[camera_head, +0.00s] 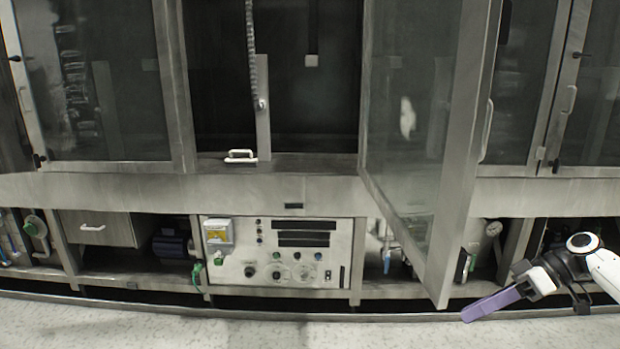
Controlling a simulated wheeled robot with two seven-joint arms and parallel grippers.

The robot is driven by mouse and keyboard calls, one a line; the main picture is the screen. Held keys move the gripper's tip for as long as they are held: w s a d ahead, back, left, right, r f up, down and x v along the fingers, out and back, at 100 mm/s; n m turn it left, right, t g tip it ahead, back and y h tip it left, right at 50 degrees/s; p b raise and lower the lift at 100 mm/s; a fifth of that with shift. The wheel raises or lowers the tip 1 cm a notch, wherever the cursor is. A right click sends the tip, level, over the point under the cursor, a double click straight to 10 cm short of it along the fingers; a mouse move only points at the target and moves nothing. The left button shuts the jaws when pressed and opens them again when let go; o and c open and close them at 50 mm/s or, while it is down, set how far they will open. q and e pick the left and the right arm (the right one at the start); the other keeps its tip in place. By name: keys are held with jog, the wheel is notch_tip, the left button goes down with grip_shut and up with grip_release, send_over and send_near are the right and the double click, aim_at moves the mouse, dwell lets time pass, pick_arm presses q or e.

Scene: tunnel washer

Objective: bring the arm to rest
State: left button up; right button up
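My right gripper (488,305) is at the lower right, with purple fingers pointing left and slightly down. It is just right of the lower corner of the open glass door (410,110), in front of the washer's lower bay. The fingers overlap from this side, so I cannot tell whether they are open or shut. I see nothing held in them. My white and black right wrist comes in from the right edge. My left arm and gripper are not in view.
The metal-framed door swings out toward me and ends close to my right fingertips. A control panel (278,253) sits low in the middle. A white handle (241,156) lies on the sill of the dark open chamber (290,100). The speckled floor (250,333) in front is clear.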

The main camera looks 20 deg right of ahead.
jog(key=s+a+f+g+h, duration=0.15)
jog(key=s+a+f, duration=0.35)
jog(key=f, duration=0.6)
jog(key=s+a+f+h, duration=0.2)
jog(key=s+a+f, duration=0.1)
jog(key=a+f, duration=0.65)
jog(key=s+a+f+g+h, duration=0.15)
jog(key=s+a+f, duration=0.3)
jog(key=f, duration=0.75)
jog(key=s+a+f+t+h, duration=0.1)
jog(key=s+a+t, duration=0.1)
jog(key=a, duration=0.7)
jog(key=a+r+m+t, duration=0.1)
jog(key=a+r+t, duration=0.3)
jog(key=a+r, duration=0.3)
jog(key=shift+a+m+t+h, duration=0.3)
jog(key=shift+a+m, duration=0.1)
jog(key=shift+a, duration=0.5)
